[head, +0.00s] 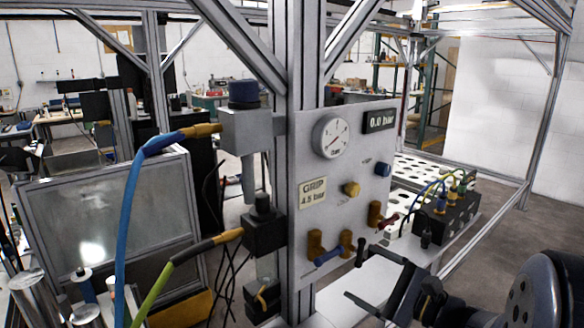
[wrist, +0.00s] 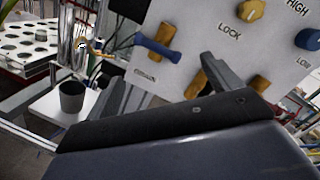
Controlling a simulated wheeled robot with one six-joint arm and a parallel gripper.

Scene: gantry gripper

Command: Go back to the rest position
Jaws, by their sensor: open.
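My gripper (head: 354,274) is at the lower right in the head view, in front of the lower part of the grey panel (head: 300,150). Its two dark fingers are spread and nothing shows between them. In the wrist view my gripper (wrist: 170,80) also points at the panel, near the blue drain handle (wrist: 160,47) and the brass fittings. I cannot tell whether a finger touches the panel. The panel carries a round gauge (head: 332,138), a display (head: 380,121) reading 0.0 bar, a label (head: 312,190) reading GRIP 4.5 bar, and a yellow knob (head: 351,189).
A blue hose (head: 130,205) and a green hose (head: 152,292) run left of the panel. A black valve block (head: 447,215) with thin tubes stands right. A grey cup (wrist: 72,97) stands on a white shelf. Aluminium posts (head: 307,60) surround the panel. Open floor lies at right.

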